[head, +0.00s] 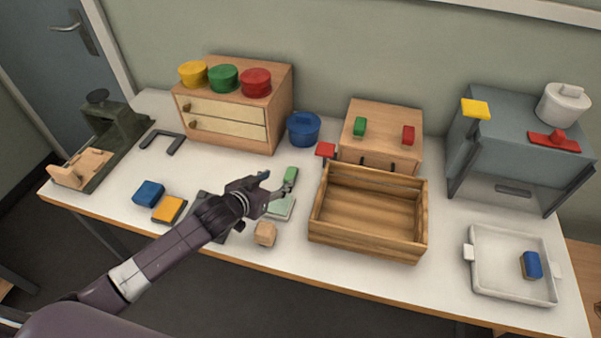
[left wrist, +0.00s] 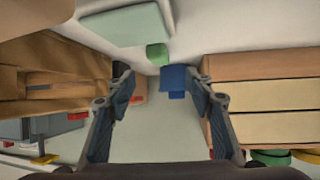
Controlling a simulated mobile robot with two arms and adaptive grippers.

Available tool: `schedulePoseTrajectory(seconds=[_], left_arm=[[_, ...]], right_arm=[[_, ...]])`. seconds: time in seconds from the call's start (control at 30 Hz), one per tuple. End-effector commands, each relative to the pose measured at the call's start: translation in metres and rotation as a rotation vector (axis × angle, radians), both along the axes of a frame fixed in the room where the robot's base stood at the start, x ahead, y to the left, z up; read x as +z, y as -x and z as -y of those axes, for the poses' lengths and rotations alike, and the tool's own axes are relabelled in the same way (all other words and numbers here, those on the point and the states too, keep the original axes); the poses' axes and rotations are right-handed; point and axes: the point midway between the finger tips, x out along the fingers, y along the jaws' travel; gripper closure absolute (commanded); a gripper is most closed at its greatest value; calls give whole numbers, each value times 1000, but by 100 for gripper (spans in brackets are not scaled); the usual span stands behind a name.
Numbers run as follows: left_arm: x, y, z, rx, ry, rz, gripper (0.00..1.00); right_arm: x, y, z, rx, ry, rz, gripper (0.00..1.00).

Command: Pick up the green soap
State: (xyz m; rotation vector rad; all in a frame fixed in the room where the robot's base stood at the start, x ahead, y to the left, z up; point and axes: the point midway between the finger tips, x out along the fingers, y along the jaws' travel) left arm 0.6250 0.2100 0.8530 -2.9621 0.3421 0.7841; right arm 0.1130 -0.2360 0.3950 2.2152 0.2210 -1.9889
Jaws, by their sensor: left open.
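The green soap (head: 291,174) is a small green block on the white table, at the far side of a pale green flat slab (head: 281,207). My left gripper (head: 277,182) is open and empty, reaching in from the left just in front of the soap. In the left wrist view, which looks upside down, the soap (left wrist: 157,54) shows beyond and slightly above the gap between the open fingers (left wrist: 159,76). The slab (left wrist: 126,25) is next to it there. I cannot tell if soap and slab touch. My right gripper is not in view.
An open wooden crate (head: 319,222) stands close to the right of the soap. A blue round pot (head: 303,128) and a drawer cabinet (head: 284,105) stand behind. A wooden block (head: 265,233) and blue (head: 148,193) and yellow (head: 169,209) sponges lie nearer the front edge.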

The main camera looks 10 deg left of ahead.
Motion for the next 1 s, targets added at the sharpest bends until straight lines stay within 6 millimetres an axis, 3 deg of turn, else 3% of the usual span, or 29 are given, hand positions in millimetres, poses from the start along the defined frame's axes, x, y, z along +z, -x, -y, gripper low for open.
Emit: schedulePoseTrajectory(seconds=[0.17,0.47,0.6,0.83,1.0], left_arm=[[-9,-11,-1,0,4,9,51],[-19,-29,5,0,3,7,51],[-28,-40,10,0,3,7,51],[-43,-61,16,0,3,8,51],[-47,-66,18,-1,2,8,51]], right_arm=[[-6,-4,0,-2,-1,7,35],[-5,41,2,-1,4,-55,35],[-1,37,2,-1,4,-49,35],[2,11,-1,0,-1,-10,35],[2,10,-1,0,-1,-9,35]])
